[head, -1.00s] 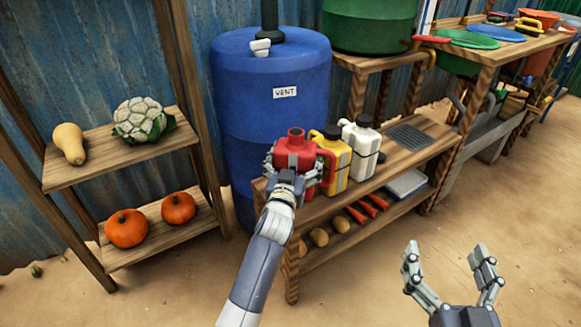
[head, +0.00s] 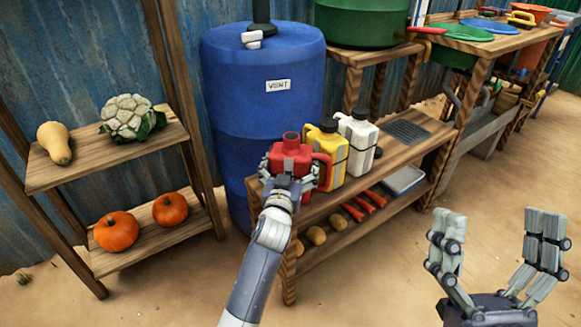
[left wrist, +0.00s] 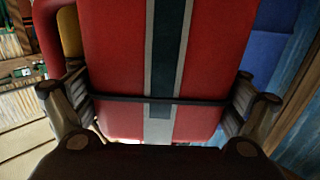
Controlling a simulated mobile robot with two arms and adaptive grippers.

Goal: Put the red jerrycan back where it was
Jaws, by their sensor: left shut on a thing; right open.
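The red jerrycan (head: 290,155) is upright at the left end of the wooden bench top, beside the yellow jerrycan (head: 326,152). A white jerrycan (head: 356,138) stands right of the yellow one. My left gripper (head: 288,180) is shut on the red jerrycan, one finger on each side. In the left wrist view the red jerrycan (left wrist: 118,60) fills the middle, with a dark strap across it. Its base is hidden, so I cannot tell whether it touches the bench. My right gripper (head: 497,245) is open and empty, in front of the bench.
A blue barrel (head: 262,110) stands behind the bench (head: 390,172). A shelf (head: 105,165) at left holds a squash, a cauliflower and pumpkins. The bench's lower shelf holds potatoes, carrots and a tray (head: 403,181). Sandy ground is clear in front.

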